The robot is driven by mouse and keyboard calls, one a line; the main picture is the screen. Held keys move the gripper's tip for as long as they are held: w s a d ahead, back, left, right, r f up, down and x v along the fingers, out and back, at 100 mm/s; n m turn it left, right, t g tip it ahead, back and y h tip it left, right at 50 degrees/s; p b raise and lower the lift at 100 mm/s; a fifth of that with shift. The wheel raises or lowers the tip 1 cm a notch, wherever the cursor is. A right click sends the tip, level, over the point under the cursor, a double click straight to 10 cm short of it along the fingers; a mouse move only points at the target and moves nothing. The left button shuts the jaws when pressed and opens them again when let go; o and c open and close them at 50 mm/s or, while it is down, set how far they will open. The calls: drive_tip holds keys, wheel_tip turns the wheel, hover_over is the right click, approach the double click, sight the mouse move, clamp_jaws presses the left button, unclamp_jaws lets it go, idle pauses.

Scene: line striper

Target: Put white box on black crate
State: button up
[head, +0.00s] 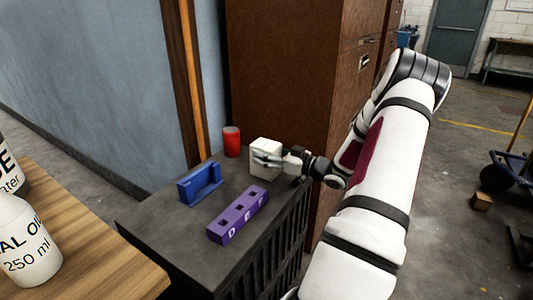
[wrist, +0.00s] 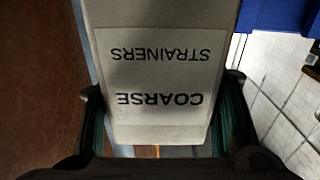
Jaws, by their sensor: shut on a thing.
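The white box (head: 264,147) is at the back right part of the black crate (head: 165,222), which has a flat dark top and slatted sides. My gripper (head: 268,160) is shut on the box from the right side. In the wrist view, my gripper's fingers (wrist: 163,112) press on both sides of the box (wrist: 150,75), whose label reads "COARSE STRAINERS" upside down. The box looks upright. I cannot tell whether its base touches the crate top or hangs just above it.
On the crate top stand a red can (head: 232,141), a blue holder (head: 200,184) and a purple block with holes (head: 238,215). A brown cabinet (head: 285,75) rises behind. A wooden table (head: 85,245) with white bottles (head: 27,240) is at the left. The crate's front left top is clear.

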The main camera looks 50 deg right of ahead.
drive_tip(key=shift+s+f, duration=0.1)
drive_tip(key=shift+f, duration=0.55)
drive_tip(key=o, duration=1.2)
drive_tip(key=shift+a+f, duration=0.1)
drive_tip(key=shift+o, duration=0.2)
drive_tip(key=shift+r, duration=0.4)
drive_tip(key=shift+s+d+r+p, duration=0.1)
drive_tip(key=shift+s+d+p, duration=0.1)
drive_tip(key=shift+s+p, duration=0.15)
drive_tip(key=s+p, duration=0.1)
drive_tip(key=s, duration=0.6)
drive_tip(key=s+p, duration=0.1)
drive_tip(key=s, duration=0.3)
drive_tip(key=shift+d+r+p, duration=0.25)
drive_tip(key=shift+d+p, duration=0.1)
drive_tip(key=shift+d, duration=0.05)
drive_tip(key=shift+s, duration=0.1)
